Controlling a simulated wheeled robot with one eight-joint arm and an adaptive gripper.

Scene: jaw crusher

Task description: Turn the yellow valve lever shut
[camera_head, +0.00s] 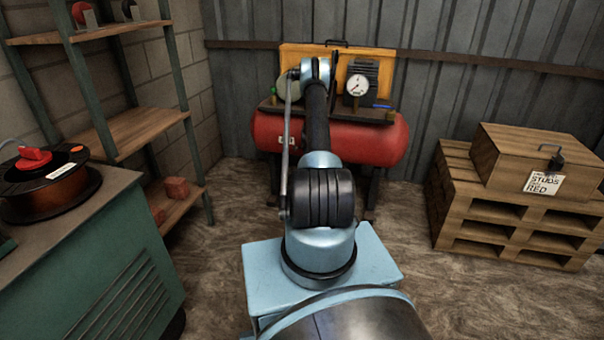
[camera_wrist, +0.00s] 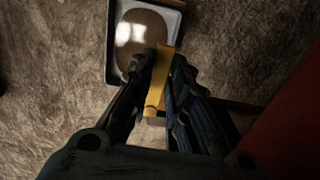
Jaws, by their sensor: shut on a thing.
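The yellow valve lever (camera_wrist: 156,92) shows in the wrist view as a narrow bar between the two fingers. My gripper (camera_wrist: 165,62) is shut on it, with a dark finger on either side. The part of the valve under the lever is mostly hidden. In the head view my arm reaches toward the red compressor tank (camera_head: 385,140), and it hides my gripper and the lever there. The tank's red side (camera_wrist: 290,135) also shows at the lower right of the wrist view.
A pale-rimmed tray (camera_wrist: 113,45) with brown liquid lies on the floor below the lever. A gauge (camera_head: 357,86) stands on the tank. A green workbench (camera_head: 110,275) and shelves (camera_head: 140,130) stand left. A wooden box (camera_head: 500,160) sits on pallets at right.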

